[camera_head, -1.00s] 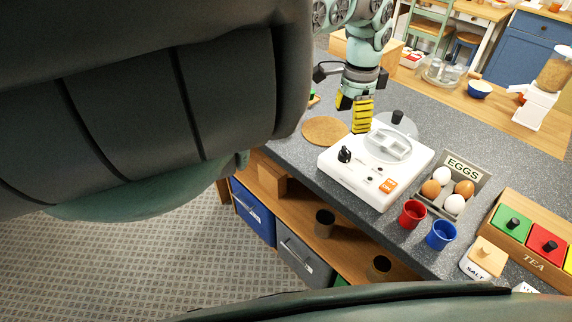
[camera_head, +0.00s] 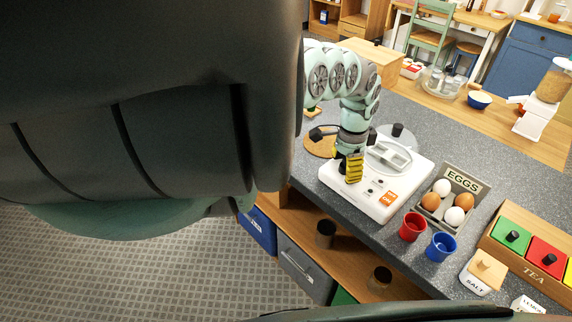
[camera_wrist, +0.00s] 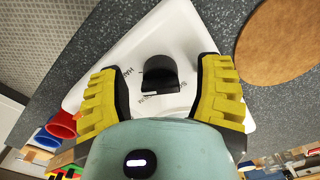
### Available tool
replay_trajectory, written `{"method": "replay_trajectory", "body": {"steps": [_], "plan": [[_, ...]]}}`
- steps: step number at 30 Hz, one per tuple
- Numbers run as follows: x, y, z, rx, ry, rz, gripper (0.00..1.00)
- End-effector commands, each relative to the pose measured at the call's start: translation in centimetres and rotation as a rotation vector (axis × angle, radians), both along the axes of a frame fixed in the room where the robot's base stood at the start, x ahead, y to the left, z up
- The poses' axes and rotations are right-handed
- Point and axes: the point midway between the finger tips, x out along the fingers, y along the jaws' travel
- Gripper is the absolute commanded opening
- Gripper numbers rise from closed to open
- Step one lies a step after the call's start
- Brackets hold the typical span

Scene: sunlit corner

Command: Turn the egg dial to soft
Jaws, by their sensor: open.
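The white egg cooker (camera_head: 382,203) stands on the grey counter. Its black dial (camera_wrist: 160,76) shows in the wrist view between my two yellow-padded fingers, with a gap on each side. Small dark lettering is printed around the dial, one word starting "HA"; the rest is too small to read surely, and I cannot tell which mark the dial points to. My gripper (camera_head: 350,168) is open, pointing down over the cooker's left corner, and mostly hides the dial in the head view. My gripper also shows in the wrist view (camera_wrist: 160,70).
An egg tray (camera_head: 460,178) with several eggs, a red cup (camera_head: 413,227) and a blue cup (camera_head: 440,246) stand right of the cooker. A round cork mat (camera_head: 318,144) lies behind it, left. A glass lid (camera_head: 398,136) lies behind. Tea box (camera_head: 497,234) and salt box (camera_head: 482,272) are farther right.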

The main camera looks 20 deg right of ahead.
Motion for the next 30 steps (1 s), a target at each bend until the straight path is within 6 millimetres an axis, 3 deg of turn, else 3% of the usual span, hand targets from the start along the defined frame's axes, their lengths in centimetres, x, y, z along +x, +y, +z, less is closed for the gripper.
{"method": "replay_trajectory", "body": {"steps": [4,5,25,30], "plan": [[-0.04,-0.08,0.03,0.000,-0.001,-0.002,0.66],[-0.04,-0.08,0.04,0.000,-0.001,-0.002,0.70],[0.00,-0.07,0.07,-0.001,-0.001,-0.001,0.01],[0.01,-0.06,0.05,-0.001,-0.001,0.002,0.00]]}}
